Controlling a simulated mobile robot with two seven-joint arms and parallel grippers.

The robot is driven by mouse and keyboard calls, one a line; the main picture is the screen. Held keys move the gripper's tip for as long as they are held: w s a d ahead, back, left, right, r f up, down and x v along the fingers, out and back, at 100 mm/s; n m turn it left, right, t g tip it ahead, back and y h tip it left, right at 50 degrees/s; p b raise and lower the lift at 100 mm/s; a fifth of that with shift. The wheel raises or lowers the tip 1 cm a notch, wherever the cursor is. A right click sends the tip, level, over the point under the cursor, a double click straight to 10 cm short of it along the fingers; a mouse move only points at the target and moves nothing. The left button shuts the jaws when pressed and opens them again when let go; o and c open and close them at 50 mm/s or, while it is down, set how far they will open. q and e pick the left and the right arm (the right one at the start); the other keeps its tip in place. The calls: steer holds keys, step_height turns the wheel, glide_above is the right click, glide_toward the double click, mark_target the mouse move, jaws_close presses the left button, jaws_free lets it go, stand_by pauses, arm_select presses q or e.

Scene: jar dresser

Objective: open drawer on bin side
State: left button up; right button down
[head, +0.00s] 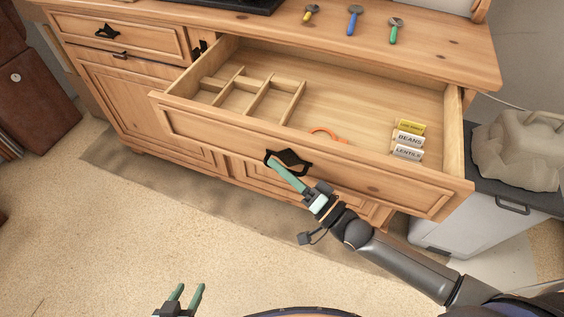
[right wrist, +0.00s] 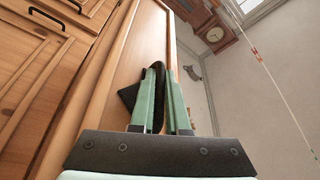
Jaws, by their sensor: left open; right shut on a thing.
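The wide wooden drawer (head: 300,153) on the right of the dresser is pulled well out, on the side of the grey bin (head: 480,215). Its black handle (head: 289,160) is at the front's middle. My right gripper (head: 275,164) is shut on this handle; the right wrist view shows the green fingers (right wrist: 160,100) on either side of the black handle (right wrist: 129,96). Inside the drawer are wooden dividers at the left, an orange curved thing (head: 328,134) and label cards (head: 409,140). My left gripper (head: 189,292) is open and empty at the bottom, away from the dresser.
Spoons with blue (head: 354,20), green and yellow handles lie on the dresser top (head: 430,45). The left drawer (head: 115,33) is shut. A lumpy beige sack (head: 522,150) sits on the bin's dark lid. The carpet (head: 90,235) in front at the left is clear.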

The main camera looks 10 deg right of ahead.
steer(key=c, duration=0.9)
jaws_free()
steer(key=shift+b+v, duration=0.75)
steer(key=shift+v, duration=5.55)
steer(key=shift+f, duration=0.1)
steer(key=s+f+n+g+h, duration=0.2)
steer(key=f+h, duration=0.1)
steer(key=f, duration=0.2)
steer(key=s+f+n+g+h+p, duration=0.1)
steer(key=s+f+n+g+h, duration=0.1)
steer(key=f, duration=0.4)
steer(key=s+f+n+g+h, duration=0.2)
steer(key=f+g+h, duration=0.1)
steer(key=f+h, duration=0.2)
steer(key=shift+s+d+f, duration=0.35)
